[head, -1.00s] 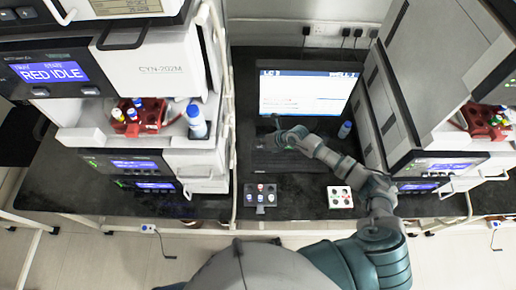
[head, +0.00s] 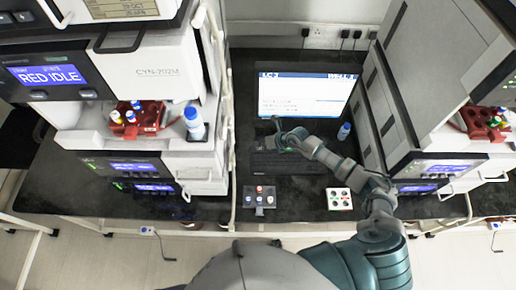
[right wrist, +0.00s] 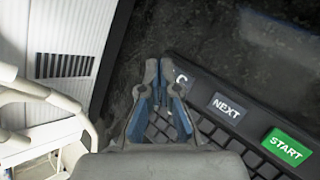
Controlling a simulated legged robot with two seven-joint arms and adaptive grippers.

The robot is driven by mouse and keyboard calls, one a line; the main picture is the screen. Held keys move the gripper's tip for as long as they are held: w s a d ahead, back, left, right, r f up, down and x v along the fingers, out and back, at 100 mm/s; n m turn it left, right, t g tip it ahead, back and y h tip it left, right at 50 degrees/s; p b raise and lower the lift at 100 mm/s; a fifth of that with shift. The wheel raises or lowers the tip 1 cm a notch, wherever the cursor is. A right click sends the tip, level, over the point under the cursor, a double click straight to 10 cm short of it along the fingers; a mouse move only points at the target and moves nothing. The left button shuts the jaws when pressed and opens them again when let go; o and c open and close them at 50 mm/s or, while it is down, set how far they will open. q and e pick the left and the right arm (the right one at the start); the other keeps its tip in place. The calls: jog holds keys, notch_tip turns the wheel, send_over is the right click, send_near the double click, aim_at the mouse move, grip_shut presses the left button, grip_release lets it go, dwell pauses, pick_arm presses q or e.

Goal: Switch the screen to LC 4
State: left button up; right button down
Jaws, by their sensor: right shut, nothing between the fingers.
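The lit screen (head: 303,97) stands on the black bench at the back, with a blue header whose left text begins with LC; its digit is too small to read surely. The dark keyboard (head: 300,163) lies in front of it. My right gripper (head: 276,123) is shut and empty above the keyboard's far left part. In the right wrist view its fingertips (right wrist: 158,66) are beside a dark key marked with a C (right wrist: 181,77), partly covered by a finger. Contact cannot be told. The NEXT key (right wrist: 228,107) and green START key (right wrist: 288,147) lie further right. My left gripper is not in view.
Instrument stacks stand left (head: 140,70) and right (head: 440,80) of the screen. A blue-capped bottle (head: 344,131) stands right of the keyboard. A dark vial tray (head: 259,197) and a white vial tray (head: 339,199) stand near the bench's front.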

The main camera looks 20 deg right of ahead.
jog(key=shift+d+f, duration=0.1)
jog(key=shift+d, duration=0.3)
jog(key=shift+d+f, duration=0.1)
jog(key=shift+a+f, duration=0.2)
jog(key=shift+a, duration=0.1)
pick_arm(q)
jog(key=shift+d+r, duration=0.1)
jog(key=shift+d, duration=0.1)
pick_arm(e)
jog(key=shift+a, duration=0.2)
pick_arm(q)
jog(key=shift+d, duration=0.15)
pick_arm(e)
jog(key=shift+d+f, duration=0.2)
jog(key=shift+d, duration=0.05)
jog(key=shift+a+f, duration=0.15)
jog(key=shift+f, duration=0.1)
jog(key=shift+r, duration=0.15)
pick_arm(q)
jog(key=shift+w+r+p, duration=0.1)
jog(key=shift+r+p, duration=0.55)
jog(key=shift+p, duration=0.05)
pick_arm(e)
jog(key=shift+d+r, duration=0.25)
jog(key=shift+r, duration=0.5)
